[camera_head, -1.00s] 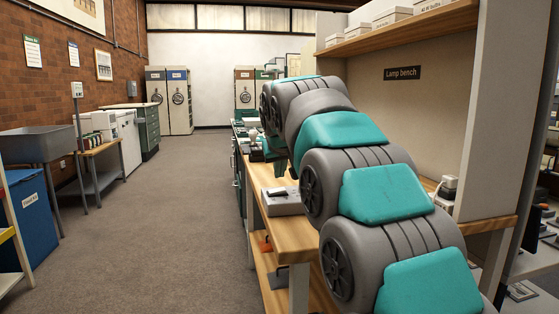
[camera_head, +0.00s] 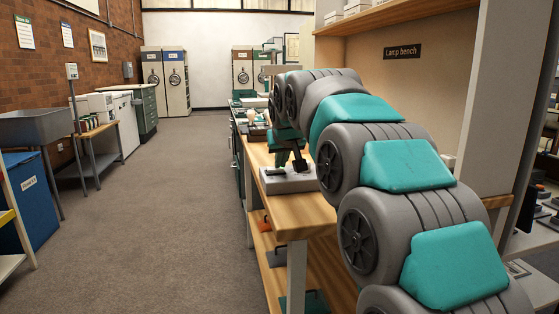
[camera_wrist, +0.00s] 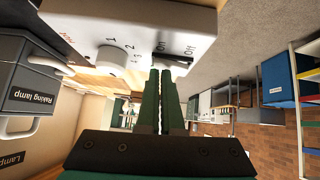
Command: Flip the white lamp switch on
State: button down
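A pale control box (camera_head: 288,183) sits on the near end of the wooden lamp bench in the head view. In the wrist view the white box (camera_wrist: 195,20) fills the top, with a round knob (camera_wrist: 111,58), numerals and small On/Off style labels. In the head view my gripper (camera_head: 291,165) is right at the box; contact cannot be told.
The wooden bench (camera_head: 300,212) runs back beneath my arm, with small items farther along. A dark grey unit labelled Raking lamp (camera_wrist: 30,85) stands beside the box in the wrist view. A blue bin (camera_head: 30,200) is at far left. The carpet aisle (camera_head: 165,220) is clear.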

jog(key=shift+a+f, duration=0.2)
jog(key=shift+s+a+r, duration=0.1)
jog(key=shift+s+a, duration=0.15)
jog(key=shift+a, duration=0.4)
jog(key=shift+r+p, duration=0.35)
jog(key=shift+r, duration=0.2)
jog(key=r+p, duration=0.1)
jog(key=r, duration=0.2)
jog(key=shift+a+r+p, duration=0.1)
jog(key=shift+a+p, duration=0.1)
jog(key=shift+p, duration=0.15)
jog(key=a+v, duration=0.1)
jog(key=v, duration=0.8)
jog(key=shift+s+d+r+b, duration=0.2)
jog(key=shift+s+d+b, duration=0.05)
jog(key=shift+s+b, duration=0.25)
